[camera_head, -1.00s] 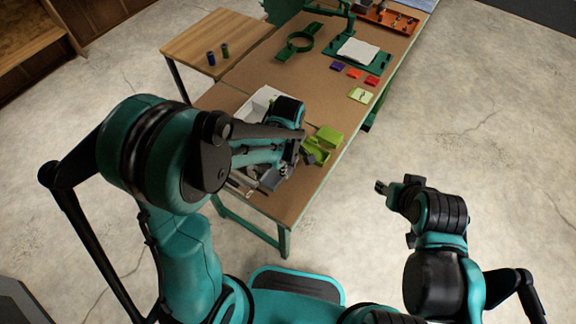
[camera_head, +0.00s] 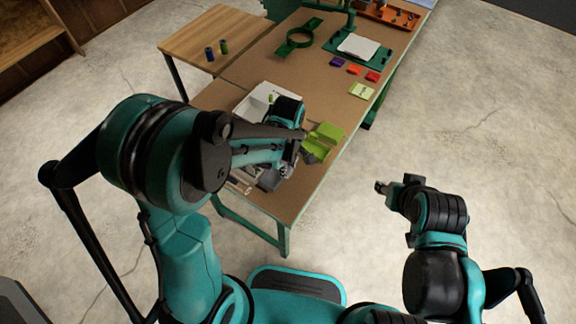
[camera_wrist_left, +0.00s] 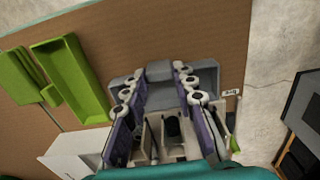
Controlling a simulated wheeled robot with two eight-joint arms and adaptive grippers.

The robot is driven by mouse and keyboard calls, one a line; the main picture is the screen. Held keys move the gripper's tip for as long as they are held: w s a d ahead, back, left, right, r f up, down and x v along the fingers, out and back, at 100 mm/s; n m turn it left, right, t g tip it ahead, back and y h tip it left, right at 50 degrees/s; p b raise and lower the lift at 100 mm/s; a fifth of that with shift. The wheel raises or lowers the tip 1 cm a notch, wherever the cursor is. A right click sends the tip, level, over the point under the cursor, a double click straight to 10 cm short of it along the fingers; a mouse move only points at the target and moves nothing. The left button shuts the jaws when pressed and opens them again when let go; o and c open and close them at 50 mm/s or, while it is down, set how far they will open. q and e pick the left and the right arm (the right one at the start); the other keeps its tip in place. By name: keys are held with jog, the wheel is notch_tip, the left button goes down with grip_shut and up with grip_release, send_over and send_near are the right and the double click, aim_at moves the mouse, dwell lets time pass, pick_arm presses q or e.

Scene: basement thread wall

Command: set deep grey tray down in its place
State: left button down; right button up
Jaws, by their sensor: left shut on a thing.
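The deep grey tray (camera_wrist_left: 207,77) shows in the left wrist view between and beyond my left gripper's fingers. In the head view a part of the tray (camera_head: 269,180) shows below my left gripper (camera_head: 292,160), at the table's near end. My left gripper (camera_wrist_left: 157,74) is shut on the tray. The fingers and wrist hide much of it, and I cannot tell whether its underside touches the table. My right gripper (camera_head: 388,188) is over the floor, right of the table, away from the tray; its fingers are too small to judge.
A light compartmented organiser (camera_wrist_left: 150,142) with dark items lies close below the tray. A green open box (camera_head: 325,137) and a white bin (camera_head: 252,104) stand nearby.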

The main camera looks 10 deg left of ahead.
pick_arm(q)
jog(key=shift+f+b, duration=0.45)
jog(key=shift+f, duration=0.2)
jog(key=c, duration=1.1)
grip_release()
jog(key=shift+r, duration=0.1)
jog(key=shift+c, duration=0.2)
notch_tip(320, 180, up, 7)
jog(key=p, duration=0.5)
